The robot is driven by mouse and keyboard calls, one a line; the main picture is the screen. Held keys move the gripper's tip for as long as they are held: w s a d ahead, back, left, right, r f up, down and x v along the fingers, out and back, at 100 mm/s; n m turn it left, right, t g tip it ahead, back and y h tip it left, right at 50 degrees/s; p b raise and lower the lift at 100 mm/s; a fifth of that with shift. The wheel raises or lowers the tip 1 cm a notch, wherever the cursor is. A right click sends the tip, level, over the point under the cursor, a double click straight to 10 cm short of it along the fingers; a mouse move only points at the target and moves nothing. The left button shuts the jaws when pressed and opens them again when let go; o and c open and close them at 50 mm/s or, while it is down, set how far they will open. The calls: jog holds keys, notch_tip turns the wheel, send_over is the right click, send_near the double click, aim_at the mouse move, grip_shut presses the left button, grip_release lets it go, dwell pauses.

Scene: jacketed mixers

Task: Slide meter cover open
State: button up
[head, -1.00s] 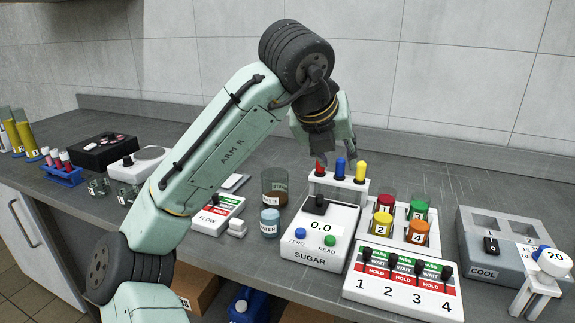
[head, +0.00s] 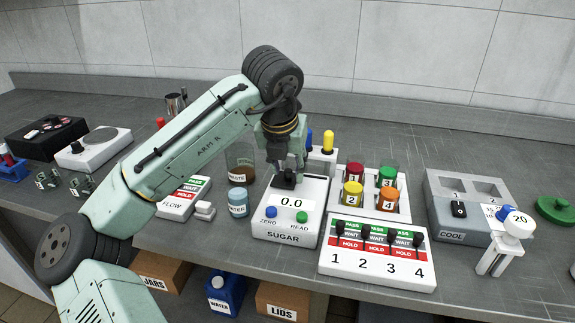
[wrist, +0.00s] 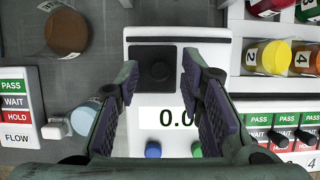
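The white SUGAR meter (head: 265,225) stands on the bench, its display reading 0.0 above a blue ZERO button (head: 271,212) and a green READ button (head: 302,217). My gripper (head: 287,168) is over the meter, pointing down. In the wrist view my gripper (wrist: 160,88) is open, one finger on each side of the cover, with visible gaps. I cannot tell whether the fingertips are level with the knob.
The FLOW switch box (head: 180,201), a WATER jar (head: 238,203) and a WASTE jar (head: 240,172) stand left of the meter. A rack of coloured jars (head: 404,206) and the four-lever panel (head: 377,277) are to the right.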

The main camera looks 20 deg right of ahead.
jog(key=shift+w+d+f, duration=0.1)
jog(key=shift+f, duration=0.2)
jog(key=shift+c, duration=0.4)
grip_shut()
dwell(0.4)
